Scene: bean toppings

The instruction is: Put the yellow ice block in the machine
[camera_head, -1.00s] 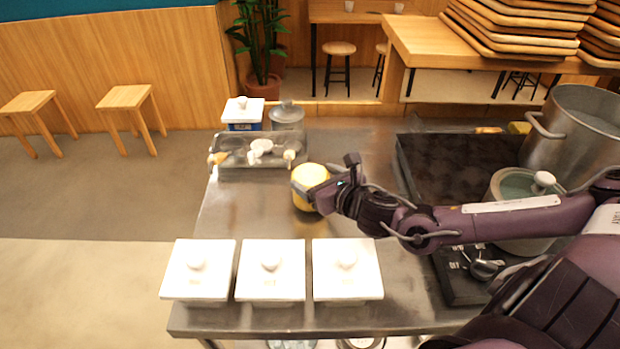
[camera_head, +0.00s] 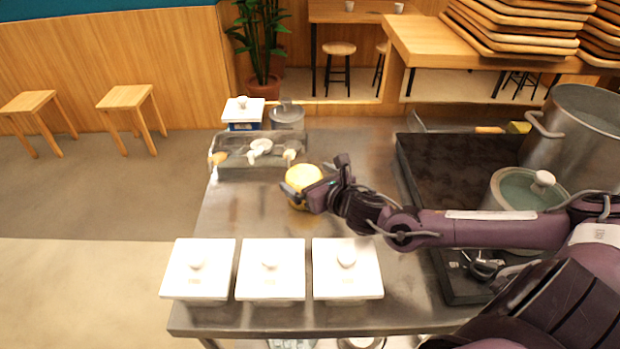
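The yellow ice block (camera_head: 301,180) is a round, pale yellow piece over the middle of the steel counter. My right gripper (camera_head: 312,191) reaches in from the right and is shut on the block's right side. Its fingers partly cover the block. I cannot tell exactly how high the block is above the counter. My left gripper is not in view. I cannot clearly identify the machine in this view.
Three white lidded boxes (camera_head: 270,262) stand along the counter's (camera_head: 235,215) front. A metal tray with scoops (camera_head: 235,156), a blue-and-white container (camera_head: 243,113) and a grey lidded jar (camera_head: 287,117) stand at the back left. A dark stove (camera_head: 455,165) and large pot (camera_head: 575,135) are right.

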